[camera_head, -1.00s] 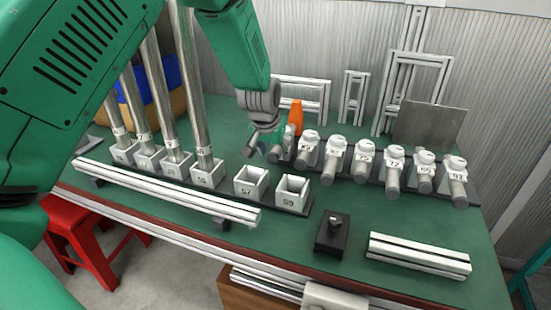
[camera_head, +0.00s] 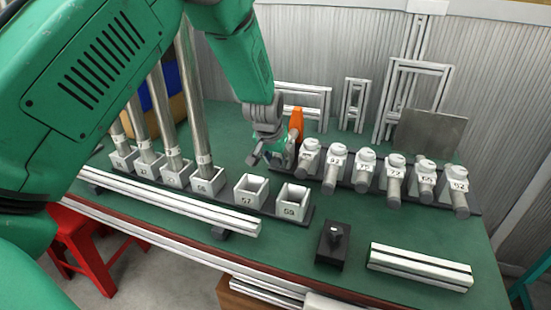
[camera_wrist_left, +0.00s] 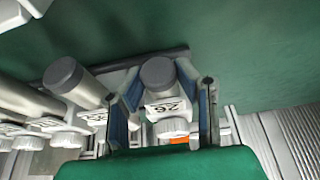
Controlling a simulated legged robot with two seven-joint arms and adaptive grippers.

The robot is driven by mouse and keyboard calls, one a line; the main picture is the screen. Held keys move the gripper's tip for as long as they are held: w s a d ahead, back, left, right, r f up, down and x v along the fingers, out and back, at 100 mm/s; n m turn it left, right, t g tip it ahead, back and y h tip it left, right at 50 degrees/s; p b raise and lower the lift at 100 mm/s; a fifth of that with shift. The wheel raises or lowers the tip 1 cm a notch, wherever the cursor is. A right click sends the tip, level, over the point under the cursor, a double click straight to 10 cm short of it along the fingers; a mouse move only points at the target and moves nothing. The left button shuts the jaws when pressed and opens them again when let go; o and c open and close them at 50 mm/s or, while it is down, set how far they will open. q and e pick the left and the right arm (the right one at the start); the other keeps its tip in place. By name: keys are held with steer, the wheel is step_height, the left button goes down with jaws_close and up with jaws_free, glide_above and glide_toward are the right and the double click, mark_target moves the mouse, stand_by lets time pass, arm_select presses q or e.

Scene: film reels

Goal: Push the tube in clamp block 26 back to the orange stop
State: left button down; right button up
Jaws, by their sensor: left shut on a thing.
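Clamp block 26 (camera_wrist_left: 168,108) is at the left end of the clamp row, its number showing in the left wrist view. The tube (camera_wrist_left: 158,72) in it shows as a dark grey round end pointing toward the wrist camera. The orange stop (camera_head: 297,119) stands behind the block; a sliver of it shows in the left wrist view (camera_wrist_left: 180,140). My left gripper (camera_head: 272,152) is at this block, one finger on each side of it (camera_wrist_left: 165,98), and is shut on it. In the head view the gripper hides most of the block and tube. My right gripper is not in view.
Several other clamp blocks with tubes (camera_head: 364,160) stand to the right. Upright tubes (camera_head: 187,95) stand in numbered sockets at left, with two empty sockets (camera_head: 292,199) beside them. A black block (camera_head: 332,247) and a metal profile (camera_head: 420,266) lie in front.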

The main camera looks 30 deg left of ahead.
arm_select(q)
steer(key=shift+w+a, duration=0.15)
steer(key=shift+w, duration=0.4)
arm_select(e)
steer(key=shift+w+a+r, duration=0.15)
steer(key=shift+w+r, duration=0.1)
arm_select(q)
steer(key=c, duration=1.2)
jaws_free()
